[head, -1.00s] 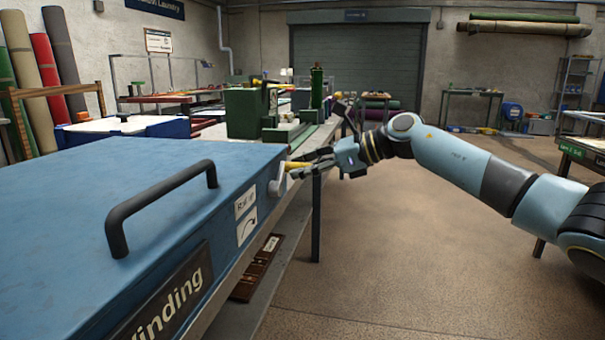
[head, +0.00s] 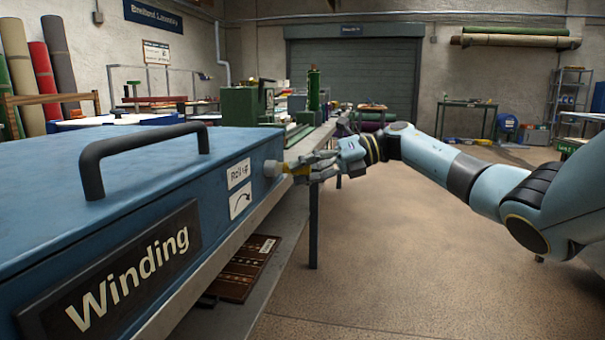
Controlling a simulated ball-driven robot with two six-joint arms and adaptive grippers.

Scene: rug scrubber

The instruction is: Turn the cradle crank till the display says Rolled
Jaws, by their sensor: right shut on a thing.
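The blue winding cradle box (head: 60,240) fills the left of the head view, with a black handle on top and a "Winding" plate on its front. The fingers partly hide the grip. The display is not visible. My left gripper is not in view.
The bench edge (head: 245,220) runs under the box, with a brown board (head: 240,270) on the shelf below. Green machinery (head: 243,105) stands behind the box. The floor (head: 400,260) to the right is clear.

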